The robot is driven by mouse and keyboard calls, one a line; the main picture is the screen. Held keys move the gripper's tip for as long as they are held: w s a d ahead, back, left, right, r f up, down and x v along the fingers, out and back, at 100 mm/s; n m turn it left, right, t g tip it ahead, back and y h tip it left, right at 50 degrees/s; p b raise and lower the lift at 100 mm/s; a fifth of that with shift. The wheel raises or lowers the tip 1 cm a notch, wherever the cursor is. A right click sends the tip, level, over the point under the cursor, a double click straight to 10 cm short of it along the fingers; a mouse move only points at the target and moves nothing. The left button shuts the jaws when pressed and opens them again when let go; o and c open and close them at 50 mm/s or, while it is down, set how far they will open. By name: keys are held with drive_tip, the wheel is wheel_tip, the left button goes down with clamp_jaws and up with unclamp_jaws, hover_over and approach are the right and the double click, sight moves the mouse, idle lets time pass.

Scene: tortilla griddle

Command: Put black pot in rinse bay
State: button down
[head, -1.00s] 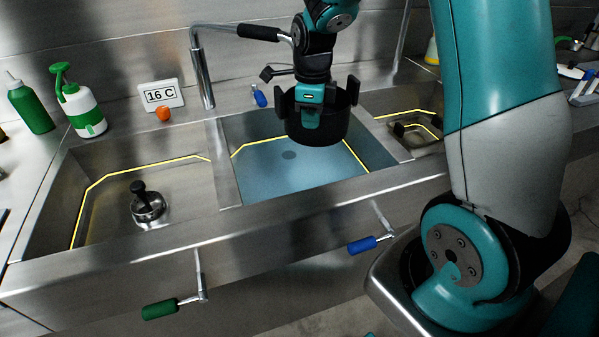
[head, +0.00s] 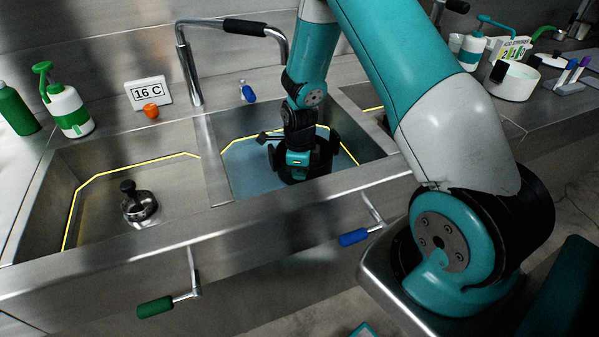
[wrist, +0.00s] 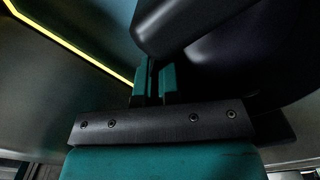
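The black pot (head: 322,163) is low inside the middle bay (head: 240,178), which has a yellow line round its walls and bluish water. Whether the pot rests on the bay floor is hidden. My gripper (head: 298,160) is at the pot from above, with its fingers down at the pot's near wall. In the wrist view my gripper's teal fingers (wrist: 155,82) are close together with a thin dark strip between them, and the dark pot (wrist: 250,60) fills the upper right. No bay carries a readable name.
The left bay (head: 95,210) holds a metal plug with a black knob (head: 139,203). A tap (head: 190,70) arches behind the bays. A 16 C sign (head: 149,93), an orange knob (head: 151,111) and a green-and-white spray bottle (head: 70,112) stand on the back ledge. A white pot (head: 514,82) stands right.

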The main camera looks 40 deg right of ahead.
drive_tip(key=shift+f, duration=0.3)
drive_tip(key=shift+f, duration=0.15)
drive_tip(key=c, duration=1.3)
unclamp_jaws()
drive_tip(key=shift+c, duration=0.2)
